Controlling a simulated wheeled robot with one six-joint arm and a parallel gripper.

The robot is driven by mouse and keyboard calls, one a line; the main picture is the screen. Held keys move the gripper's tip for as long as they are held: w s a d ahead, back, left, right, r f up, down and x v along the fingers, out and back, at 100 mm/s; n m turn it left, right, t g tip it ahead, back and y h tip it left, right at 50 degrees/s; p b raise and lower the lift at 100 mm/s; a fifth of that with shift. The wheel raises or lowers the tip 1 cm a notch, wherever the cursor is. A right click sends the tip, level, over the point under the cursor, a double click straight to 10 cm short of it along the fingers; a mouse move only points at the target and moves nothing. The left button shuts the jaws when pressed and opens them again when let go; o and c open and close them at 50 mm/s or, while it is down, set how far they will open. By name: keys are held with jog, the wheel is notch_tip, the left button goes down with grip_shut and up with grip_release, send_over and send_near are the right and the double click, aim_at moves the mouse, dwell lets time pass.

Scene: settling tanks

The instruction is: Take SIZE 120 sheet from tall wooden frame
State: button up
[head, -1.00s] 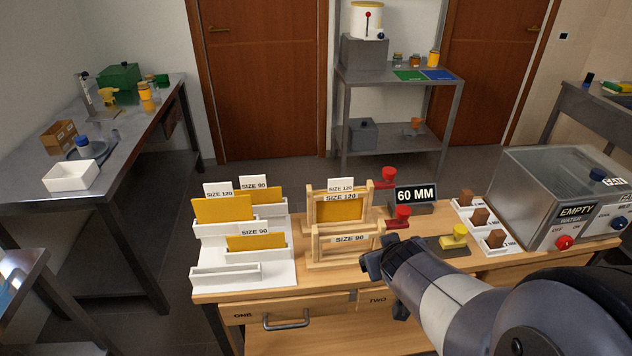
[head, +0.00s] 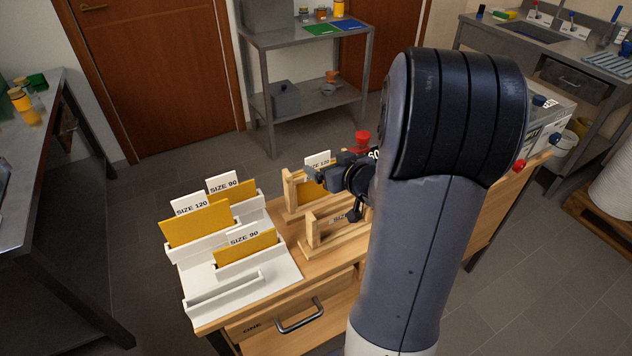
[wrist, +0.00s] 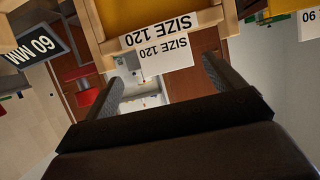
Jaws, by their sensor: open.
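The tall wooden frame (head: 289,191) stands at the back of the wooden bench and holds a yellow sheet (head: 309,194) with a white SIZE 120 tag (head: 317,160) sticking up above it. The wrist view is upside down and shows the frame (wrist: 88,22), the yellow sheet (wrist: 145,12) and the white tag (wrist: 168,62). My gripper (wrist: 161,70) is open and empty; the tag appears between its two fingers, with no contact visible. In the head view my gripper (head: 318,175) is beside the frame's top, and my arm hides the frame's right part.
A lower wooden frame (head: 310,232) labelled SIZE 90 stands just in front. A white rack (head: 285,270) on the left holds several yellow sheets with tags. A red-knobbed block (head: 363,140) is behind my gripper; it shows beside it in the wrist view (wrist: 85,98).

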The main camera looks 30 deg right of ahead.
aim_at(318, 160)
jog(key=shift+a+x, duration=0.2)
jog(key=shift+x, duration=1.25)
jog(key=shift+a+x, duration=0.2)
jog(key=shift+x, duration=1.2)
jog(key=shift+s+f, duration=0.1)
jog(key=shift+c, duration=0.3)
jog(key=c, duration=1.2)
jog(key=shift+c, duration=0.3)
